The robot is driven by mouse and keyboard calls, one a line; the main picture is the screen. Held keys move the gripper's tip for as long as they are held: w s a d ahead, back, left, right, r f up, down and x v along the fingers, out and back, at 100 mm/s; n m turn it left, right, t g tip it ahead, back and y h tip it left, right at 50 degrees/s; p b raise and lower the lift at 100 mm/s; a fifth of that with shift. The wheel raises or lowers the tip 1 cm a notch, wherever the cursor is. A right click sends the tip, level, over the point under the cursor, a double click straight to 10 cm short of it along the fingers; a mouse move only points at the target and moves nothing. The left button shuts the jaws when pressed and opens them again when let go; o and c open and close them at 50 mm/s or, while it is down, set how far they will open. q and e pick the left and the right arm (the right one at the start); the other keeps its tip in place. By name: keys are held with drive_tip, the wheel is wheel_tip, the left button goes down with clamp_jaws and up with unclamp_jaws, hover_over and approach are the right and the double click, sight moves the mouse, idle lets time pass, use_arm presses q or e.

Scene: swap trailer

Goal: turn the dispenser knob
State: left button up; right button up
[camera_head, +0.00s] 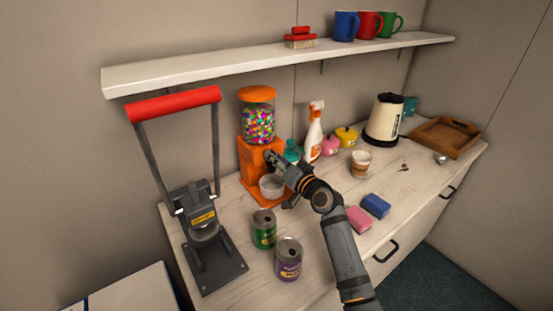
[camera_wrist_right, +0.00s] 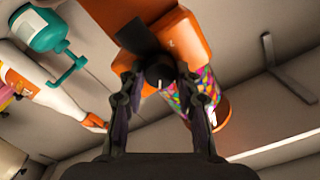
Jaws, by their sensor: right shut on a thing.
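The orange candy dispenser (camera_head: 250,158) stands on the counter against the back wall, its clear jar (camera_head: 258,122) full of coloured candies. A pale bowl (camera_head: 271,186) sits at its foot, below the front. My right gripper (camera_head: 272,158) reaches the front of the dispenser. In the right wrist view my right gripper (camera_wrist_right: 160,88) has its fingers on either side of the dark dispenser knob (camera_wrist_right: 160,72) and is shut on it. The orange body (camera_wrist_right: 180,40) shows behind the knob. My left gripper is not in view.
A can crusher (camera_head: 205,235) with a red handle stands at left. A green can (camera_head: 263,229) and a purple can (camera_head: 289,259) stand in front. A spray bottle (camera_head: 314,133), a paper cup (camera_head: 361,163), a kettle (camera_head: 384,119) and sponges (camera_head: 375,205) are to the right.

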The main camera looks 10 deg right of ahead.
drive_tip(key=shift+f, duration=0.1)
drive_tip(key=o, duration=1.1)
drive_tip(key=shift+o, duration=0.2)
drive_tip(key=v, duration=1.2)
